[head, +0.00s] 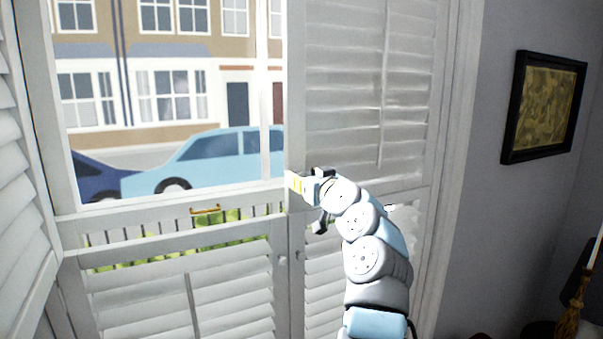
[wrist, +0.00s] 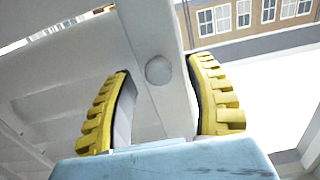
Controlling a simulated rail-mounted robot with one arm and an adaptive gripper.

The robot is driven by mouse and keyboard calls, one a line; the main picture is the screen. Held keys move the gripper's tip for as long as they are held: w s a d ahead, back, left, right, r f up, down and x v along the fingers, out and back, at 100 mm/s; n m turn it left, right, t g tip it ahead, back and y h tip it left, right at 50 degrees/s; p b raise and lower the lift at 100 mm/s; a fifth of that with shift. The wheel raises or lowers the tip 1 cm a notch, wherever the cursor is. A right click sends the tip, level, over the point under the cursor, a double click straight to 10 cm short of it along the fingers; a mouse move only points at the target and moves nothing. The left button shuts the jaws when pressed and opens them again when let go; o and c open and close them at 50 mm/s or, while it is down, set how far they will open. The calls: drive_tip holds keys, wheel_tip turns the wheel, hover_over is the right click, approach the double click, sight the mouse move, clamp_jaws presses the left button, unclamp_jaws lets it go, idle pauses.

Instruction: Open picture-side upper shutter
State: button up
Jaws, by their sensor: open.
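The picture-side upper shutter (head: 345,85) is a white louvred panel on the right half of the window, beside the wall with the framed picture (head: 543,107). It covers its half of the opening. My gripper (head: 308,203) is at its lower left corner. In the wrist view my open gripper (wrist: 163,66) has one yellow-padded finger on each side of a white upright strip of the shutter (wrist: 150,28). A round knob (wrist: 158,70) on that strip sits between the fingers. I cannot tell whether the fingers touch the strip.
The left upper opening is clear, showing a street with a light blue car (head: 215,155). A louvred shutter (head: 22,175) stands folded at the far left. Lower shutters (head: 180,300) cover the bottom, with small knobs near the middle. A candle holder (head: 572,315) stands at lower right.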

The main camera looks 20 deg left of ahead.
drive_tip(key=shift+w+a+f, duration=0.1)
drive_tip(key=shift+w+a, duration=0.3)
drive_tip(key=shift+a, duration=0.1)
drive_tip(key=shift+c, duration=0.2)
clamp_jaws()
